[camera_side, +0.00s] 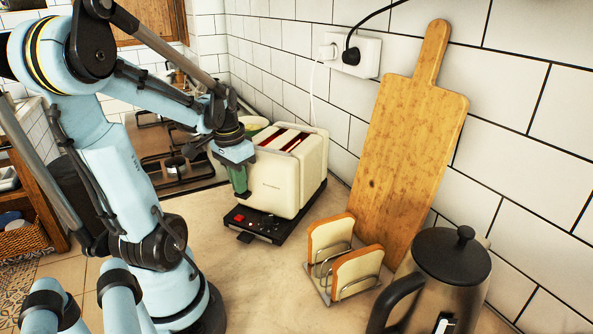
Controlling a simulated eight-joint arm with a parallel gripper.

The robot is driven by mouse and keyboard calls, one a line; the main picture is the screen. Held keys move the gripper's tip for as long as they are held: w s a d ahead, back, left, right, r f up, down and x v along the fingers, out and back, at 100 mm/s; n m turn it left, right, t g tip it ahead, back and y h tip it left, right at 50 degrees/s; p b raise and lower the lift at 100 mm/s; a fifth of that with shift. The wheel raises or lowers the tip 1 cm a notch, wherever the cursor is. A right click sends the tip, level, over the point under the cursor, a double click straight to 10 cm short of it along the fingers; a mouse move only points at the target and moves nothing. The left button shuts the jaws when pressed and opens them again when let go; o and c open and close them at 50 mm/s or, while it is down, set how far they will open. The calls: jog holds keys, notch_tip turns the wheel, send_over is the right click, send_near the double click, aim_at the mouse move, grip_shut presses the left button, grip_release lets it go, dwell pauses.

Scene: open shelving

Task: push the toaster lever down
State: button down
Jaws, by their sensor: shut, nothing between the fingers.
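The cream toaster (290,180) stands on the counter against the tiled wall, with long slots in its top that show dark red. Its black base (268,228) sticks out at the front and carries a red button and small controls. A small dark tab (245,237) juts from the base's front left edge; I cannot tell whether this is the lever. My gripper (242,192) is shut and empty, pointing down at the toaster's left front side, just above the base. Its green fingers cover part of that side, and no lever shows clearly there. Whether they touch the toaster is unclear.
A toast rack (345,283) with two bread slices stands in front of the toaster. A wooden board (410,140) leans on the wall, with a dark kettle (445,280) at lower right. A stove (170,160) lies behind my arm.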

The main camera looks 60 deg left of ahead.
jog(key=s, duration=0.1)
jog(key=s+d+r, duration=0.1)
jog(key=shift+s+r, duration=0.1)
jog(key=shift+s, duration=0.3)
notch_tip(320, 180, up, 12)
jog(key=s, duration=0.1)
jog(key=shift+d, duration=0.2)
dwell(0.7)
